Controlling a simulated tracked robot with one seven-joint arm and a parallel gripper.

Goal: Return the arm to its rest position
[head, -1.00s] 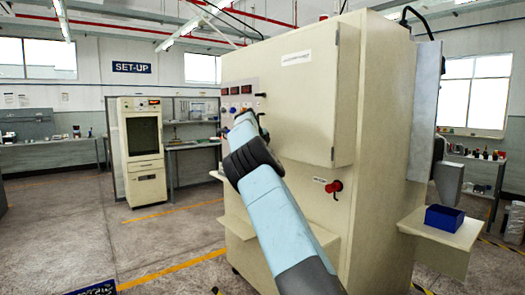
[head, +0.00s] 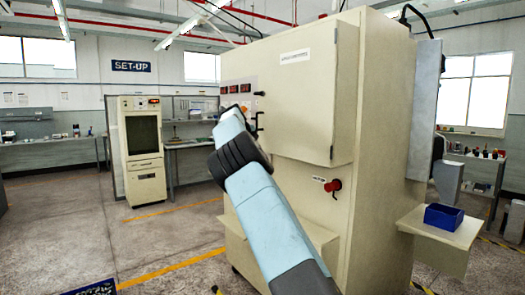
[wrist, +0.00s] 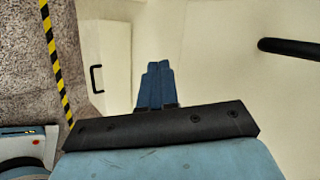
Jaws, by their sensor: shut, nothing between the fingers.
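My blue arm with its dark joint band reaches up from the bottom of the head view, in front of the large cream machine cabinet (head: 290,112). My gripper (wrist: 158,66) shows in the wrist view. Its blue fingers are together with nothing between them. Cream panels lie beyond the fingertips in that view, and the fingers hold no part of them. In the head view the gripper is not clearly seen; the arm's far end is near the control panel (head: 236,92).
A red knob (head: 333,186) is on the cabinet front. A blue bin (head: 443,217) sits on a side shelf (head: 437,234) at the right. A black handle (wrist: 97,79) and a dark bar (wrist: 288,50) show in the wrist view. Open floor (head: 160,240) lies left of the cabinet.

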